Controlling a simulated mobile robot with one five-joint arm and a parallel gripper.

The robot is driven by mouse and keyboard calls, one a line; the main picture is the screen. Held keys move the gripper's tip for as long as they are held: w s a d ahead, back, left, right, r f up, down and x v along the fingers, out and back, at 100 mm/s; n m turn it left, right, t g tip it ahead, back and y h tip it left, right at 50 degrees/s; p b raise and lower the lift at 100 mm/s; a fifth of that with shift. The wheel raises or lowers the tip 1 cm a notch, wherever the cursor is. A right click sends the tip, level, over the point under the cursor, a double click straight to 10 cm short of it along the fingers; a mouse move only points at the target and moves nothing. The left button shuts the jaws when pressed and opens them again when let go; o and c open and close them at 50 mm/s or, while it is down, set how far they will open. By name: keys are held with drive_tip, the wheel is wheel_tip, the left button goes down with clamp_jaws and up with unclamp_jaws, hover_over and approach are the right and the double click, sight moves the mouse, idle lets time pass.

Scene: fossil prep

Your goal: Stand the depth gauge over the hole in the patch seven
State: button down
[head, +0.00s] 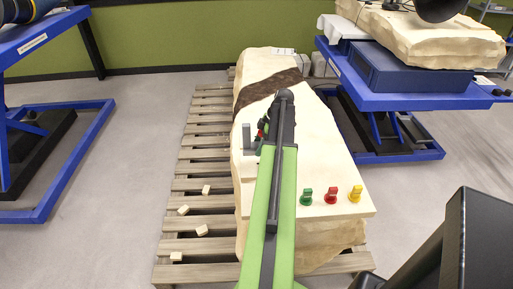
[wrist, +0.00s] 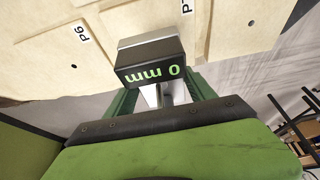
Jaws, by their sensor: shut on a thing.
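The depth gauge (wrist: 150,62) is a dark block with a green "0 mm" readout, upside down in the wrist view, and a grey part behind it. My gripper (wrist: 165,96) is shut on it, with green fingers either side of its pale stem. In the head view, my gripper (head: 264,128) is over the pale stone block (head: 318,165), beside a grey upright piece (head: 247,138) that looks like the gauge. A label P6 (wrist: 82,33) and a small dark hole (wrist: 74,66) show at left. A second label (wrist: 187,6) is cut off, its number unreadable. I cannot tell whether the gauge touches the stone.
Green (head: 306,196), red (head: 330,194) and yellow (head: 356,193) pieces stand on the stone's near end. The stone lies on a wooden pallet (head: 200,165) with several small pale chunks.

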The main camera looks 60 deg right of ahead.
sight(252, 164)
drive_tip(key=shift+w+a+f, duration=0.1)
drive_tip(key=shift+w+a, duration=0.4)
drive_tip(key=shift+w, duration=0.15)
wheel_tip(252, 164, down, 7)
drive_tip(key=b, duration=0.6)
drive_tip(key=shift+b, duration=0.4)
drive_tip(key=shift+f+b, duration=0.5)
drive_tip(key=shift+b, duration=0.05)
drive_tip(key=shift+c, duration=1.2)
unclamp_jaws()
drive_tip(key=shift+r, duration=0.1)
drive_tip(key=p+v, duration=1.5)
drive_tip(key=v, duration=0.1)
drive_tip(key=shift+r+p, duration=0.3)
drive_tip(key=shift+r, duration=0.05)
drive_tip(key=shift+s+d+r+p, duration=0.2)
drive_tip(key=shift+s+r+p, duration=0.05)
drive_tip(key=shift+r+p, duration=0.1)
drive_tip(key=shift+f, duration=0.1)
